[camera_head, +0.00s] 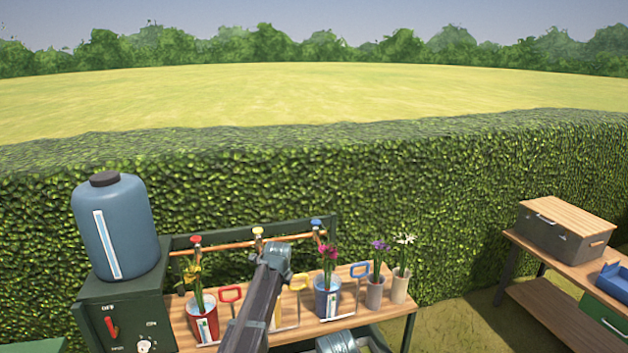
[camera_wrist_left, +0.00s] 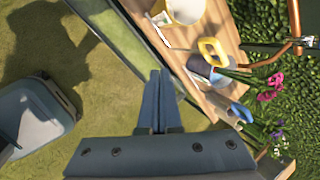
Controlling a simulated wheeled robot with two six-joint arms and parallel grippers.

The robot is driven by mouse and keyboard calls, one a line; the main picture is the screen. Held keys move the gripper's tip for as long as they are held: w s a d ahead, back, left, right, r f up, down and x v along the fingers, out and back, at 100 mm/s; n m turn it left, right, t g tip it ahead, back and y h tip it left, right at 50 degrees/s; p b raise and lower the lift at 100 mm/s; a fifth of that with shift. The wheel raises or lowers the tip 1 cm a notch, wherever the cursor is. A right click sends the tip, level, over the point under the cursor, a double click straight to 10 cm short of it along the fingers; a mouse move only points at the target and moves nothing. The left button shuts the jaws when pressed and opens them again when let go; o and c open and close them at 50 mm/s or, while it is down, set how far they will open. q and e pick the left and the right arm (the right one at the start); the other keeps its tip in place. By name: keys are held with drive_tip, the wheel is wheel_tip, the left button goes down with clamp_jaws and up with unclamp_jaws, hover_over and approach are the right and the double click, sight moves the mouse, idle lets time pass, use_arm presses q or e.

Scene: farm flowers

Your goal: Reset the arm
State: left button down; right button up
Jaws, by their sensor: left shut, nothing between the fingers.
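My left gripper (camera_wrist_left: 157,100) shows in the left wrist view with its two dark fingers together and nothing between them. It is in front of the wooden flower table's long edge, apart from the pots. In the head view a dark link of my arm crosses the table's middle and hides part of it; the fingertips cannot be made out there. My right gripper is not in view.
The table (camera_head: 345,322) bears a red pot (camera_head: 203,320), a blue pot (camera_head: 327,300) and two slim vases with flowers. A blue tank (camera_head: 116,225) stands on a green cabinet (camera_head: 128,305) at left. A second table (camera_head: 560,256) stands right. A hedge runs behind.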

use_arm(q)
drive_tip(key=s+a+f+n+g+h, duration=0.1)
drive_tip(key=s+a+n+g, duration=0.1)
drive_tip(key=s+n, duration=1.2)
drive_tip(key=s+a+f+n+g, duration=0.2)
drive_tip(key=s+n, duration=0.5)
drive_tip(key=s, duration=1.3)
drive_tip(key=s+d+r+m+g+y, duration=0.1)
drive_tip(key=s+d+m, duration=0.2)
drive_tip(key=d, duration=0.7)
drive_tip(key=shift+s+r+m, duration=0.15)
drive_tip(key=shift+s+m, duration=0.25)
drive_tip(key=shift+s, duration=0.5)
